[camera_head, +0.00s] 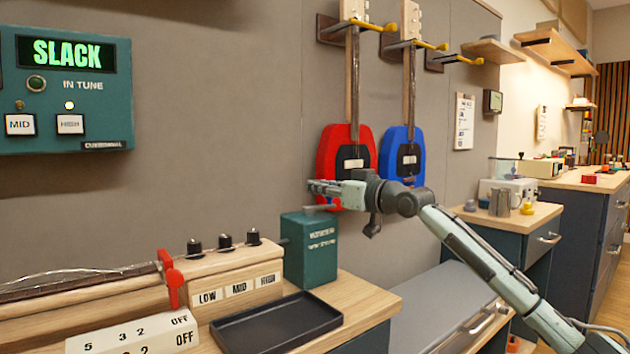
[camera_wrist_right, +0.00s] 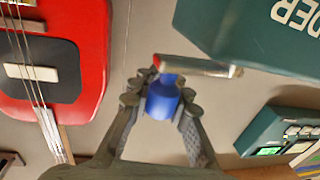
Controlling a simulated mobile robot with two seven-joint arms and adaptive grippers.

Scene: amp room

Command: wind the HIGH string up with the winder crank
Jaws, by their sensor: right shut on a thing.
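The teal winder box (camera_head: 310,250) stands on the bench at the right end of the wooden tuning head (camera_head: 225,262), labelled LOW, MID and HIGH. My right gripper (camera_head: 322,187) is just above the box's top. In the right wrist view its fingers (camera_wrist_right: 165,95) are shut around a blue knob (camera_wrist_right: 163,97) on the grey crank arm (camera_wrist_right: 195,66), beside the winder box (camera_wrist_right: 255,40). The tuner panel (camera_head: 65,90) on the wall reads SLACK; the small light above HIGH glows pale yellow. My left gripper is not in view.
A black tray (camera_head: 277,322) lies in front of the winder box. A red guitar (camera_head: 340,150) and a blue guitar (camera_head: 402,155) hang on the wall behind my right arm. A red lever (camera_head: 172,279) stands by the strings. A side counter (camera_head: 500,225) lies to the right.

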